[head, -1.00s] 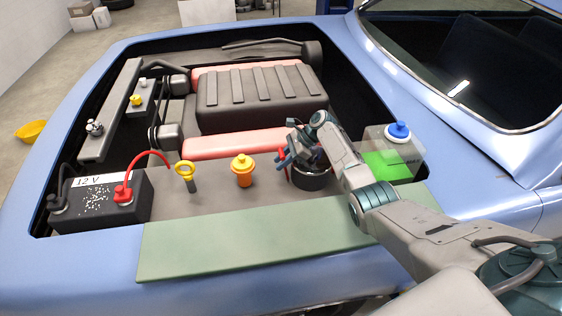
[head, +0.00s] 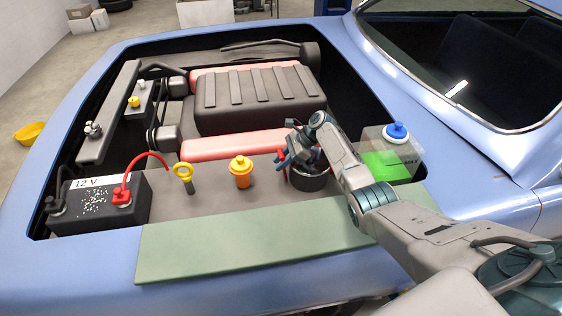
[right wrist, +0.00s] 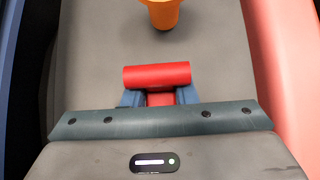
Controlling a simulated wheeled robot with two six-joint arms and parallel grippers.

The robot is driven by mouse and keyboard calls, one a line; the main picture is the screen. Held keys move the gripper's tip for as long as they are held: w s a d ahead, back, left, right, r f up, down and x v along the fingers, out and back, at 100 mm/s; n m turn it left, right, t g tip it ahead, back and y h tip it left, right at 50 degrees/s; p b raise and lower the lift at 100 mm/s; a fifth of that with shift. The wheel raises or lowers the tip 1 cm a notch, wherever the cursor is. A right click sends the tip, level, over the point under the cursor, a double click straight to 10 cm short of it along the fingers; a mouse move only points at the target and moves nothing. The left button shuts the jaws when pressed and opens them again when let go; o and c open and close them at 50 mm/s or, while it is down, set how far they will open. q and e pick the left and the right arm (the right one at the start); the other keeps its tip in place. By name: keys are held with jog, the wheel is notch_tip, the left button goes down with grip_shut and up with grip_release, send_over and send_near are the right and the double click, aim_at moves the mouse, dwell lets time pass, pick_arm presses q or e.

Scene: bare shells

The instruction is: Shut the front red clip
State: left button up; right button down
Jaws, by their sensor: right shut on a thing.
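The front red clip (head: 284,175) is on the left side of a black round housing (head: 310,180), mostly hidden by my right gripper (head: 281,159). In the right wrist view, the clip's red bar (right wrist: 157,75) lies crosswise just beyond the fingertips, with its red stem between the two blue fingers of the gripper (right wrist: 159,97). My right gripper is shut on the clip. I cannot tell from here how far the clip is swung. My left gripper is not in view.
An orange-capped filler (head: 241,171) and a yellow-ringed dipstick (head: 184,176) stand to the left. A blue-capped tank (head: 396,150) is on the right, behind my arm. A black battery (head: 100,204) sits at far left. A green mat (head: 240,243) covers the front edge.

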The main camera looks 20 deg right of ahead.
jog(key=shift+w+d+r, duration=0.15)
jog(key=shift+w+r, duration=0.1)
jog(key=shift+r, duration=0.2)
jog(key=c, duration=0.7)
grip_release()
jog(key=shift+s+f, duration=0.1)
jog(key=shift+s, duration=0.05)
jog(key=shift+o, duration=1.2)
jog(key=shift+f, duration=0.15)
jog(key=b+v, duration=0.2)
jog(key=v, duration=0.7)
jog(key=shift+v, duration=0.85)
